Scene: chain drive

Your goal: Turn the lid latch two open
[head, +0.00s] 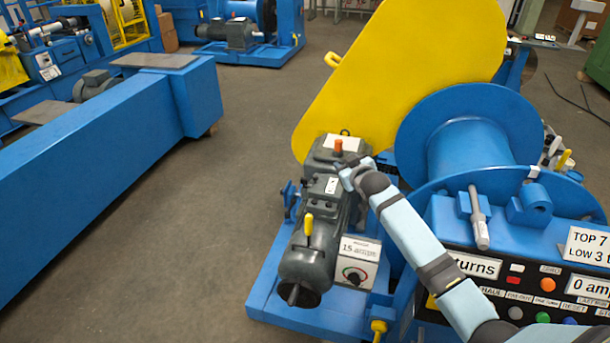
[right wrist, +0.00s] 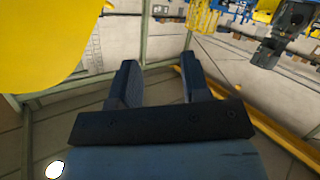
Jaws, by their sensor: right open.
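A large yellow guard lid (head: 400,75) slants across the back of the machine, with a small yellow handle (head: 333,60) at its upper left edge. No part can be told for certain as latch two. My right gripper (head: 347,168) is beside the grey gearbox and motor (head: 325,225), just below an orange knob (head: 338,146). In the right wrist view its two fingers (right wrist: 160,80) are apart with nothing between them, and part of the yellow lid (right wrist: 45,40) fills the upper left. My left gripper is not in view.
A blue drum (head: 470,135) stands right of the gearbox. A control panel (head: 530,290) with buttons and signs lies at the lower right, under my right arm. A yellow lever (head: 308,228) rises from the motor. Open floor (head: 240,140) lies to the left.

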